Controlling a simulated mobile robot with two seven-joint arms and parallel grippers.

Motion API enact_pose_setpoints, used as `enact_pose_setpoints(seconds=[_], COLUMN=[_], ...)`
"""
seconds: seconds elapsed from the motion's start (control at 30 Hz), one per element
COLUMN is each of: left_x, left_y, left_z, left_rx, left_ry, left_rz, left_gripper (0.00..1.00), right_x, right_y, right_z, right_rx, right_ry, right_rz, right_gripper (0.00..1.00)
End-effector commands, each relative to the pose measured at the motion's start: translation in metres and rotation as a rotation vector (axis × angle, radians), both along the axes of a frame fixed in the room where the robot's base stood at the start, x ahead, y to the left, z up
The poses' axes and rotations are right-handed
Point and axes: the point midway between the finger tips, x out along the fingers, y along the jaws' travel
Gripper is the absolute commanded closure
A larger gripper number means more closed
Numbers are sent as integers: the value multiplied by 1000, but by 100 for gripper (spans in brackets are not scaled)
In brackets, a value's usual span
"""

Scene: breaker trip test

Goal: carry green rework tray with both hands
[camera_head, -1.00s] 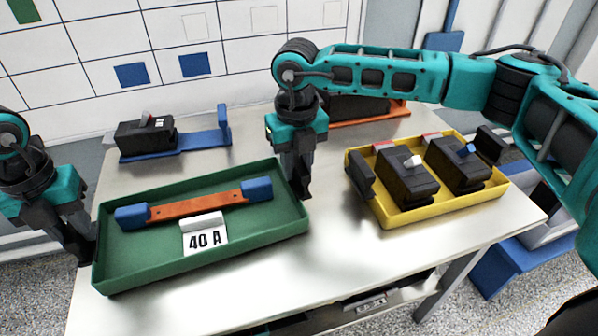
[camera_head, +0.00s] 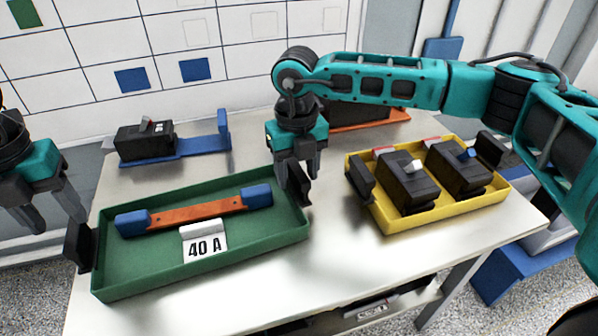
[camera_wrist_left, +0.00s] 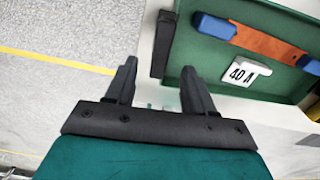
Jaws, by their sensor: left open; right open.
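The green rework tray (camera_head: 150,272) rests flat on the table at the front left, with an orange bar with blue ends (camera_head: 195,210) and a white "40 A" card (camera_head: 204,241) inside. Its dark left handle (camera_head: 79,247) is uncovered; it also shows in the left wrist view (camera_wrist_left: 163,45). My left gripper (camera_head: 52,212) is open and empty, up and left of that handle, apart from it.
A yellow tray (camera_head: 430,219) with two black breakers stands close on the right. A breaker on a blue fixture (camera_head: 195,147) and an orange fixture (camera_head: 370,120) stand at the back. The table front (camera_head: 330,250) between the trays is bare.

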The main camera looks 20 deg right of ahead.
Motion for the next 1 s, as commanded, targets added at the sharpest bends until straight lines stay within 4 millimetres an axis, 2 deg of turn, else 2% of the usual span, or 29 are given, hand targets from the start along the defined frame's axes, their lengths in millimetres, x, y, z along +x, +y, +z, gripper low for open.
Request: enact_pose_setpoints(seconds=[0.03,0.2,0.33,0.47,0.57,1.0], left_x=[1,0,0,0,0,0], left_y=[-1,-1,-1,0,0,0], left_z=[13,44,57,63,63,63], left_rx=[-1,0,0,0,0,0], left_ry=[-4,-3,-1,0,1,1], left_rz=[-1,-2,-1,0,0,-1], left_gripper=[47,47,47,47,47,47], right_x=[0,0,0,0,1,0], right_y=[0,0,0,0,0,0], right_z=[0,0,0,4,15,102], right_rx=[0,0,0,0,2,1], right_ry=[0,0,0,-1,-2,-2], right_rz=[0,0,0,0,0,1], right_gripper=[47,47,47,47,47,47])
